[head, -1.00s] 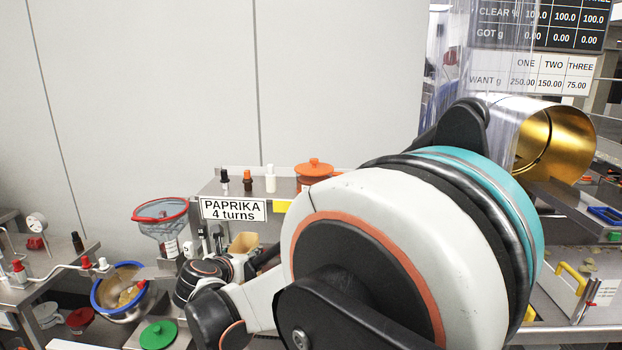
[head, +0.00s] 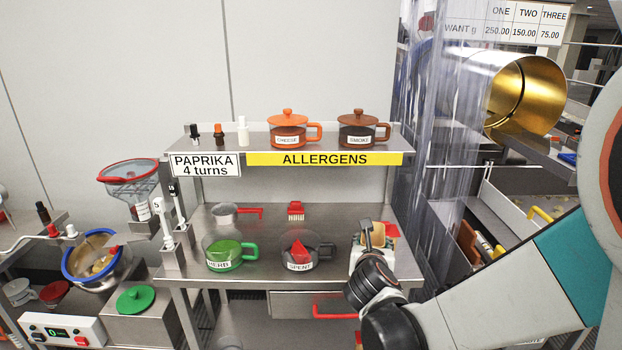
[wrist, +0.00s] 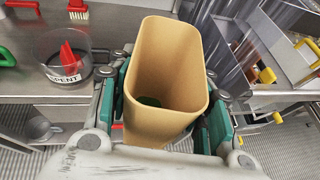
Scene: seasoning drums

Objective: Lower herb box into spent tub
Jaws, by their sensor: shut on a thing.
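The herb box (wrist: 168,62) is a tall tan open-topped box with a little green at its inside bottom. My gripper (wrist: 165,100) is shut on it, with a teal-padded finger on each side. In the head view my gripper (head: 372,268) is over the right front of the steel shelf, and the box (head: 390,231) is partly hidden. The spent tub (head: 296,265) is a clear round tub labelled SPENT, with a dark handle and a red piece inside. It stands left of my gripper, and also shows left of the box in the wrist view (wrist: 52,82).
A green-filled HERB tub (head: 225,254) stands left of the spent tub. Lidded cheese (head: 288,134) and smoke (head: 358,134) pots stand on the upper shelf. A clear strip curtain (head: 440,130) hangs at right.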

